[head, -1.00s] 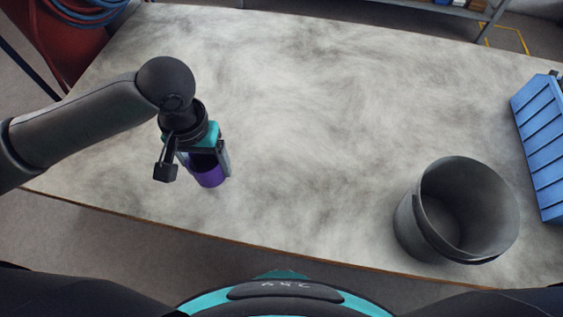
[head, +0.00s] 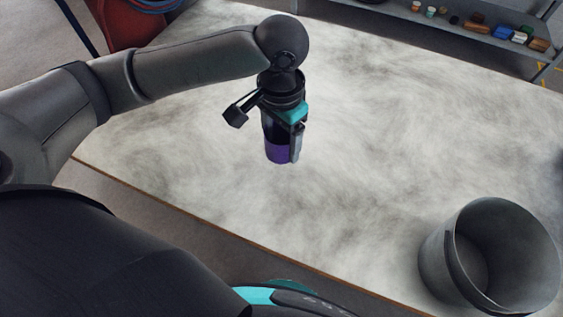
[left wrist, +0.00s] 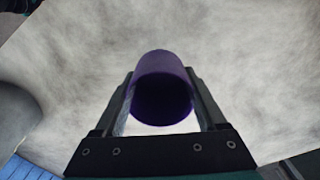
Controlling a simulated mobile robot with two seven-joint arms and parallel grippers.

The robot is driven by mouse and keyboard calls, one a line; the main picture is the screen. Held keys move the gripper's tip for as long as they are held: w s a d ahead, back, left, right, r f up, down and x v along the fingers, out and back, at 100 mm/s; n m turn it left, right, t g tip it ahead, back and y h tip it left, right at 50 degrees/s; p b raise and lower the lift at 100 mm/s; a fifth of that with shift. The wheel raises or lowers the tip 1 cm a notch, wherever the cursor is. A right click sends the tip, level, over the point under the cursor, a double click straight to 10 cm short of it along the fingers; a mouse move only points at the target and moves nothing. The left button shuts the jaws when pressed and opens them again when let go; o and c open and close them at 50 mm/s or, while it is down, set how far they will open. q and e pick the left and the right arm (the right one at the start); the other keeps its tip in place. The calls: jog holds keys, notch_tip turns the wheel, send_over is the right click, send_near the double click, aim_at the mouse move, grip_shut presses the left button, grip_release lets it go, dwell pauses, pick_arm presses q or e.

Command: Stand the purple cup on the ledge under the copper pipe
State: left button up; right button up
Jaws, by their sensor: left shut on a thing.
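The purple cup (head: 276,153) is between the fingers of my left gripper (head: 283,147), over the pale mottled table. In the left wrist view the cup (left wrist: 162,65) shows its dark open mouth, with one finger of the gripper (left wrist: 162,92) on each side. The left gripper is shut on it. How high the cup is above the table is hard to tell. I see no copper pipe and cannot make out a ledge under one. My right gripper is not in view.
The pale table (head: 370,150) is mostly bare. A grey bin (head: 438,262) stands at the lower right. A grey shelf (head: 400,18) with several small objects is at the back. A red rounded object (head: 125,22) with blue hose is at the back left.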

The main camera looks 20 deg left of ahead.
aim_at(281, 168)
pick_arm(q)
notch_tip(281, 168, down, 7)
jog(key=shift+r+b, duration=0.1)
jog(key=shift+b, duration=0.85)
jog(key=shift+f, duration=0.2)
jog(key=o, duration=1.4)
jog(key=shift+f, duration=0.1)
jog(key=shift+c, duration=0.2)
